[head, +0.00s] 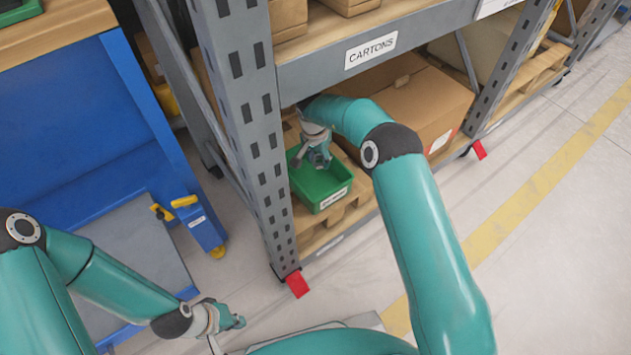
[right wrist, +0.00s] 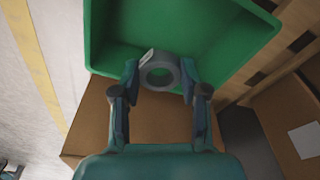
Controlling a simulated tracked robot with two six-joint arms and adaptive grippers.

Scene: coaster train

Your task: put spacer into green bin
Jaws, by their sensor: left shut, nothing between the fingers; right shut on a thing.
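The green bin (head: 327,193) stands on a wooden pallet at the bottom level of the rack, and it fills the upper part of the right wrist view (right wrist: 215,40). The spacer (right wrist: 160,72) is a grey ring held between the fingertips of my right gripper (right wrist: 159,80). In the right wrist view the ring shows against the bin's inside, near the rim. In the head view my right gripper (head: 317,160) is over the bin; the spacer is too hidden there to make out. My left gripper (head: 238,322) is shut and empty at the lower left, far from the bin.
A rack upright (head: 245,110) stands left of the bin, and a shelf beam labelled CARTONS (head: 372,49) runs above it. A large cardboard box (head: 425,95) sits behind my right arm. A blue wheeled cart (head: 85,130) is at left. Open floor (head: 575,190) lies at right.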

